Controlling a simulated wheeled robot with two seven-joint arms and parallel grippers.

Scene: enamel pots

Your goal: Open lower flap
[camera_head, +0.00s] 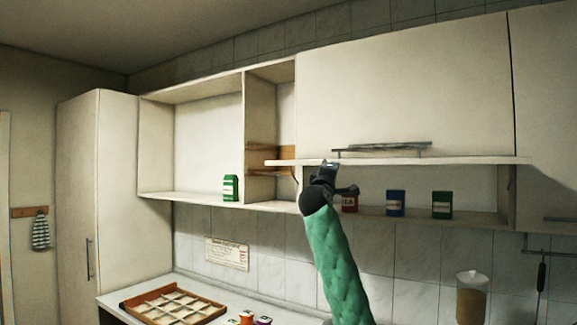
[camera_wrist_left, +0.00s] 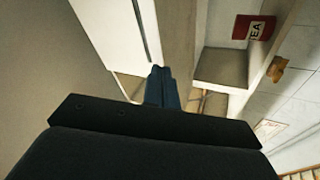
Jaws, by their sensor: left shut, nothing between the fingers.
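The lower flap (camera_head: 450,160) shows in the head view as a long pale board, nearly edge-on, standing out below the large upper door (camera_head: 405,85). The compartment under it is open, with tins visible inside. My left gripper (camera_head: 325,172) is just below the flap's left part, shut and empty; I cannot tell whether it touches the flap. In the left wrist view its closed fingers (camera_wrist_left: 162,85) point toward the cabinet, with a red TEA tin (camera_wrist_left: 255,27) to the upper right. My right gripper is not in view.
A blue tin (camera_head: 396,203) and a green tin (camera_head: 442,205) stand in the open compartment. Another green tin (camera_head: 231,187) stands on the left open shelf. A metal handle (camera_head: 382,147) juts out above the flap. A wooden tray (camera_head: 172,305) lies on the counter.

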